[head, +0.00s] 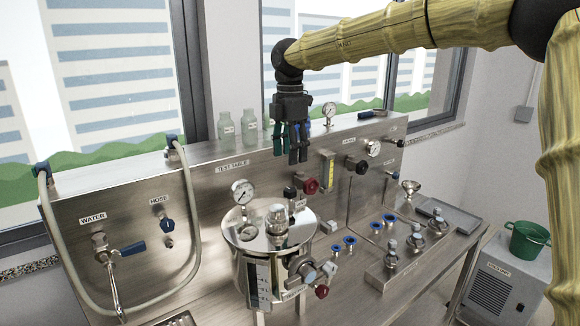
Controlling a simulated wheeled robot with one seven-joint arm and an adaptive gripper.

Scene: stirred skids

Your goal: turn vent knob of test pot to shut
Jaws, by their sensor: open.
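The test pot, a shiny steel cylinder (246,238), stands at the front of the steel bench. A gauge (242,191) rises at its back left and a capped fitting (277,218) sits on its lid. A small black knob (290,192) shows at its back right by a small label too small to read. A grey-blue knob (308,272) and a red knob (322,291) stick out of its front right. I cannot tell which knob is the vent. My gripper (291,156) is open and empty, pointing down, above and apart from the pot and its knobs.
The back panel carries a red knob (311,185), a yellow flow tube (327,170) and a black knob (362,167). A water tap (104,258) and hose loop are at left. A block with several valves (407,258) stands right. A green bucket (527,242) sits far right.

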